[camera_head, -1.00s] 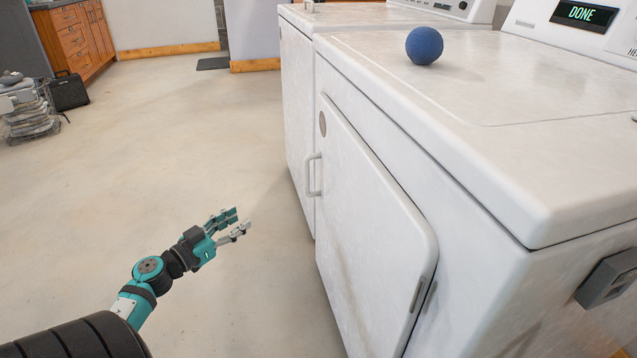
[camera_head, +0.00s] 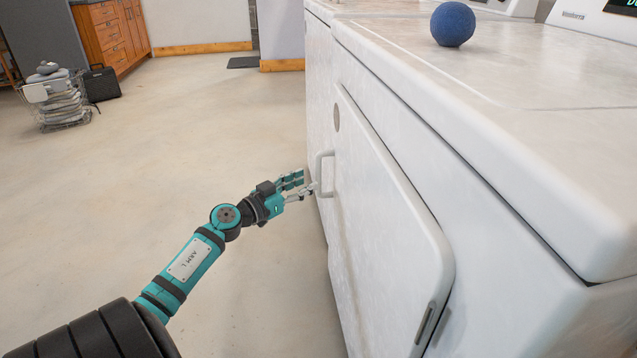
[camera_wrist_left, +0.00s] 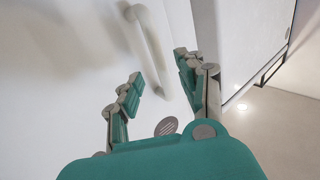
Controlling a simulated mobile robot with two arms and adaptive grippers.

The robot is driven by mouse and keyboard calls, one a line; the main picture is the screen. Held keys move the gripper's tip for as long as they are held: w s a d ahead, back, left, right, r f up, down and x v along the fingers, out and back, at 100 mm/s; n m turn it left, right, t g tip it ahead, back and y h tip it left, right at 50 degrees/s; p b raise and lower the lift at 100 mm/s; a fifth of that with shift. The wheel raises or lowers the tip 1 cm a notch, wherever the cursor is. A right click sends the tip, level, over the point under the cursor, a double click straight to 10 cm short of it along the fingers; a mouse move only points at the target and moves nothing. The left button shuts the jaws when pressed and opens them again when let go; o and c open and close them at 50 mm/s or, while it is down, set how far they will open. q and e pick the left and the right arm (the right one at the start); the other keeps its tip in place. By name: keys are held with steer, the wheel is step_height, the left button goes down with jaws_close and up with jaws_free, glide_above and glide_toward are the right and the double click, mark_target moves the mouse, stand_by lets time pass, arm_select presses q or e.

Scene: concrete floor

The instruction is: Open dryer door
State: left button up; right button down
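The white dryer door (camera_head: 385,220) is shut on the front of the white dryer (camera_head: 520,190). Its white handle (camera_head: 321,174) is a vertical bar near the door's far edge. My left gripper (camera_head: 303,184) is at the handle, with its fingers pointing toward it. In the left wrist view, the two fingers (camera_wrist_left: 160,82) are spread apart, and the handle (camera_wrist_left: 148,40) stands ahead between their tips. No firm grip on the handle shows, and I cannot tell whether a fingertip touches it. My right gripper is not in view.
A blue ball (camera_head: 453,24) rests on top of the dryer. A second white machine (camera_head: 318,85) stands beyond it. Open concrete floor (camera_head: 200,150) lies to the left. A wire basket (camera_head: 62,105) and a black case (camera_head: 101,84) stand far off.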

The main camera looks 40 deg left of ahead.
mark_target(318, 191)
arm_select(q)
steer(key=w, duration=0.2)
steer(key=w+b, duration=0.1)
steer(key=w, duration=0.2)
steer(key=shift+w+d, duration=0.2)
steer(key=shift+w, duration=0.1)
jaws_close()
steer(key=shift+f, duration=0.1)
stand_by(0.4)
